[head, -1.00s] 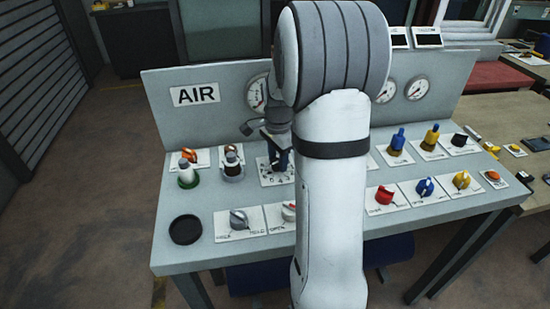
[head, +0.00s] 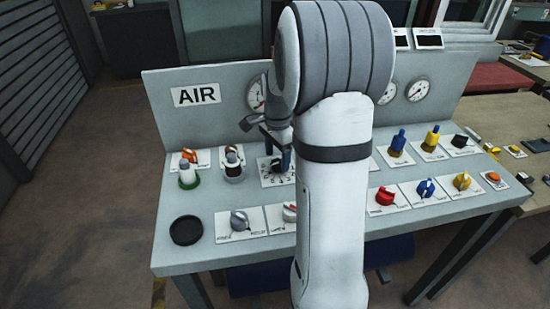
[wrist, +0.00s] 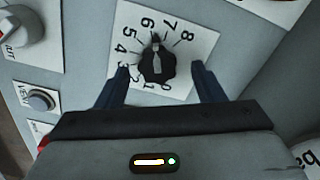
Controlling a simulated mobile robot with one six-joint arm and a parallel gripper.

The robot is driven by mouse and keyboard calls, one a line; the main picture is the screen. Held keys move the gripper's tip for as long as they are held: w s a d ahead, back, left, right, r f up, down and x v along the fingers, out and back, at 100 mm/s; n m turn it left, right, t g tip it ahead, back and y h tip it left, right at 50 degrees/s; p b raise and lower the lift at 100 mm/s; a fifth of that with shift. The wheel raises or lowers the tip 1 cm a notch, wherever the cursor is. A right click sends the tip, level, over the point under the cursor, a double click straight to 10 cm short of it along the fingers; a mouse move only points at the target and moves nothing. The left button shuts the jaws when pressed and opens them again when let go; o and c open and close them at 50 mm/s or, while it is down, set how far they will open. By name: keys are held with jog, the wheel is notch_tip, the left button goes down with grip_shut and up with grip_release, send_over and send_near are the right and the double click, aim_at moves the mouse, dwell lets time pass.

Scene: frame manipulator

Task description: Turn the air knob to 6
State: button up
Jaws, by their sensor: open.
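The black air knob (wrist: 157,68) sits on a white dial plate (wrist: 202,42) numbered 0 to 8 in the wrist view. Its pale-marked pointer points up at about 6, perhaps slightly toward 7. My gripper (wrist: 159,70) is open, with one dark finger to the left of the knob and one to the right. Gaps show between the fingers and the knob, and nothing is held. In the head view my gripper (head: 278,147) is above the dial plate (head: 270,178), in front of the panel with the AIR sign (head: 196,95). It partly hides the knob there.
Grey (head: 239,220), red (head: 385,197), blue (head: 426,187) and yellow (head: 462,181) knobs stand along the console front. A round black tray (head: 186,230) lies at front left. My arm hides the console's middle.

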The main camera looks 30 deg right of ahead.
aim_at(277, 162)
notch_tip(277, 162, up, 6)
jog(key=shift+r, duration=0.25)
